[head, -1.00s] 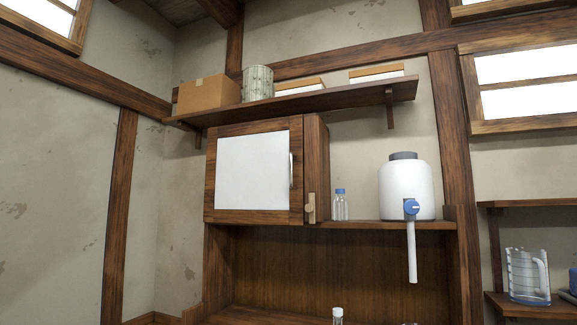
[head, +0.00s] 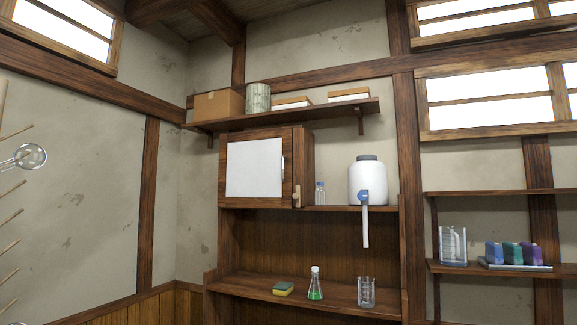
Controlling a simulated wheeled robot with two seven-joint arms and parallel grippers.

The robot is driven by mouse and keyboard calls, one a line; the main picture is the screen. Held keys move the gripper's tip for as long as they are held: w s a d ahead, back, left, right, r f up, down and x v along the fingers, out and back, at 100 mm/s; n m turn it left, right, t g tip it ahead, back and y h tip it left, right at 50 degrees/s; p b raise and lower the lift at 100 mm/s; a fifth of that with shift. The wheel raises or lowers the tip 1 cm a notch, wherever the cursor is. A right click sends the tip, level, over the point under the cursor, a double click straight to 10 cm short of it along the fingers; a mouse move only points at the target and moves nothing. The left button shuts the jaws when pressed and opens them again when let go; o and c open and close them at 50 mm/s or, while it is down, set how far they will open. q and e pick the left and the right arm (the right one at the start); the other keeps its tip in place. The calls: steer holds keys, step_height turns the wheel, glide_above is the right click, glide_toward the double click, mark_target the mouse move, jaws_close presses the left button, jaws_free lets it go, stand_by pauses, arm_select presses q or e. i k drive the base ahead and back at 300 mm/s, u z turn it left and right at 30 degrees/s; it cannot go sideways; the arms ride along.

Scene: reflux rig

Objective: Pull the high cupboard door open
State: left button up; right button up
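The high cupboard (head: 307,160) is a wooden box under the top shelf on the back wall. Its door (head: 253,168) has a brown wooden frame and a white panel, and looks shut. A pale upright handle (head: 283,168) is on the door's right side. A small light wooden piece (head: 297,197), perhaps a latch, sits at the lower right corner by the door's edge. Neither of my grippers shows in the head view.
A top shelf (head: 300,115) holds a cardboard box (head: 218,104), a canister (head: 258,97) and two trays. Right of the cupboard stand a small bottle (head: 320,193) and a white dispenser (head: 367,183). The lower counter (head: 335,292) holds a sponge, a green flask and a beaker. A peg rack (head: 10,220) is at left.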

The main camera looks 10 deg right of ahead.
mark_target(255, 167)
steer(key=z, duration=0.7)
steer(key=i, duration=1.5)
steer(key=u, duration=0.25)
